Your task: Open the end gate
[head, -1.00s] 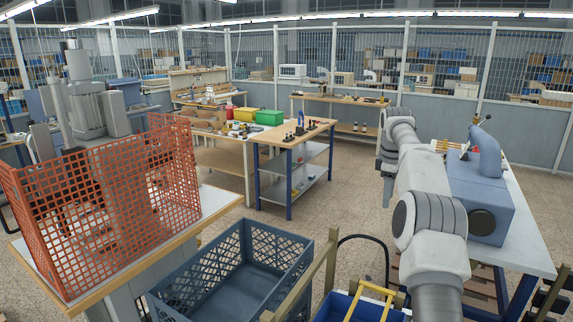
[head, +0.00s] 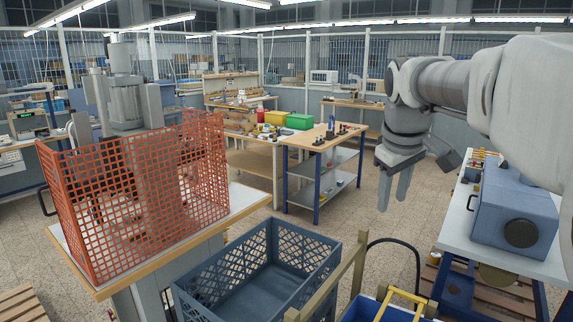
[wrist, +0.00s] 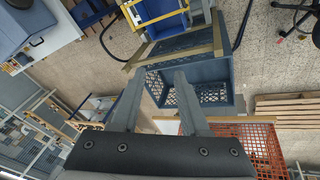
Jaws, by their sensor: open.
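An orange mesh guard (head: 130,200) stands around the grey press on a wood-edged bench at left in the head view. Its right end panel (head: 205,165) looks upright, and I see no clear gap or latch. I cannot tell which part is the end gate or whether it is open. My gripper (head: 393,192) hangs fingers down at right of centre, well apart from the guard. In the wrist view my gripper (wrist: 157,75) has its two fingers spread with nothing between them. Part of the orange mesh (wrist: 262,145) shows at lower right there.
A blue-grey crate (head: 335,255) stands right of the guard bench. A blue bin with a yellow frame (head: 405,297) is beside it. A white table with a blue machine (head: 515,215) is at right. A small table (head: 335,141) stands behind. Open floor lies between.

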